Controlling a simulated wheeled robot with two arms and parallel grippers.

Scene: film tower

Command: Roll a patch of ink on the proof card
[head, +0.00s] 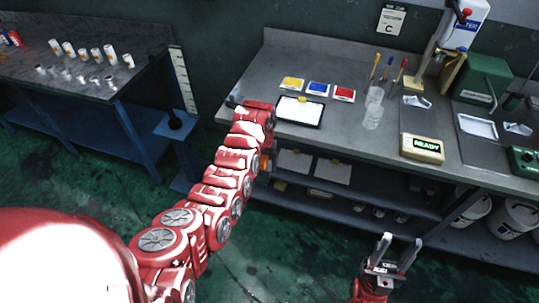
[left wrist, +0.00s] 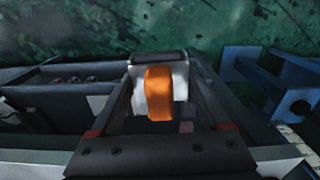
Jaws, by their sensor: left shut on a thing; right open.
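A white card on a dark board (head: 299,113), with a yellow clip, lies near the bench's front left; it looks like the proof card and appears blank. Yellow (head: 292,83), blue (head: 318,88) and red (head: 343,94) ink pads lie behind it. My left gripper (head: 267,143) is at the bench's front edge, left of the card, partly hidden by its arm. In the left wrist view it is shut on an orange-and-white thing (left wrist: 160,95); I cannot tell whether this is a roller. My right gripper (head: 399,243) is open and empty, low in front of the bench.
Clear cylinders (head: 373,112) and colored sticks (head: 388,68) stand right of the pads. A box reading READY (head: 422,148) sits near the front edge. A lower shelf (head: 345,195) holds clipped sheets. A blue table (head: 85,65) with small containers stands left; green floor lies between.

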